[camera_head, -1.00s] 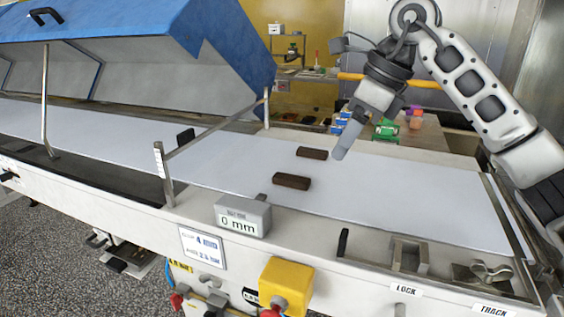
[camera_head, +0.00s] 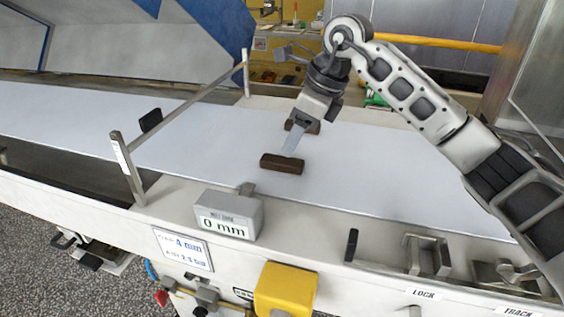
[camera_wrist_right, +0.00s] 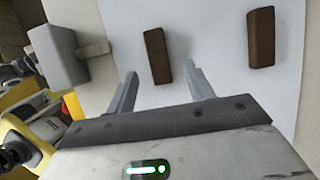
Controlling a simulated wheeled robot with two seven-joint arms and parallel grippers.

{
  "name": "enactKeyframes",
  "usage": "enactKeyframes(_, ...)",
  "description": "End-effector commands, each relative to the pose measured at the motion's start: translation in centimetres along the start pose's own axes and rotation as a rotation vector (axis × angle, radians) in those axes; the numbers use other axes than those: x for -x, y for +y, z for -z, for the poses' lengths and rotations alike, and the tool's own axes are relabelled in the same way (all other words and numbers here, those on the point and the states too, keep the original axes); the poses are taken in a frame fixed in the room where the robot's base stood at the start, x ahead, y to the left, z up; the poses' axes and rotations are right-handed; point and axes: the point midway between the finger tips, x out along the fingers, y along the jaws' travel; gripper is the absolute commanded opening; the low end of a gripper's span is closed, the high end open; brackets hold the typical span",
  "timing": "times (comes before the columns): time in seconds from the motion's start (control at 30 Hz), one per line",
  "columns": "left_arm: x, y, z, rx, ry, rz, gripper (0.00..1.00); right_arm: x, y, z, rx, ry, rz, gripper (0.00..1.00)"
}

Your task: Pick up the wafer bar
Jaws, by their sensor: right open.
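Two dark brown wafer bars lie on the white belt. The nearer wafer bar (camera_head: 283,164) shows whole in the head view. The farther bar (camera_head: 312,128) is partly hidden behind my right gripper (camera_head: 291,147). In the right wrist view the nearer bar (camera_wrist_right: 157,56) lies ahead of the gap between the two open fingers (camera_wrist_right: 159,72), and the farther bar (camera_wrist_right: 261,38) lies to the right, outside the fingers. My right gripper is open and empty, above the belt by the nearer bar. My left gripper is not in view.
A grey display box (camera_head: 228,214) reading 0 mm stands at the belt's near edge, with a stub toward the nearer bar. A metal rail (camera_head: 190,103) on posts crosses the belt at left, by a raised blue hood (camera_head: 215,25). The belt (camera_head: 390,180) is clear to the right.

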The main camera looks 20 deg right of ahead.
Motion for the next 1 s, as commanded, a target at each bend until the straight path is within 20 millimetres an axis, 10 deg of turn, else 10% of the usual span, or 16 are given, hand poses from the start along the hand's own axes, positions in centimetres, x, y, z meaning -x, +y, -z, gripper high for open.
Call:
enactKeyframes(0.7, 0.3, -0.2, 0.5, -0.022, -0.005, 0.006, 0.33, -5.4, 0.4, 0.1, 0.0, 0.0, 0.0, 0.53)
enactKeyframes(0.83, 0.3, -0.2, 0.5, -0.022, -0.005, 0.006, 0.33, -5.4, 0.4, 0.1, 0.0, 0.0, 0.0, 0.17)
enactKeyframes(1.0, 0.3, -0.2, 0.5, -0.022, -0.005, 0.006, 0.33, -5.3, 0.4, 0.1, 0.0, 0.0, 0.0, 0.14)
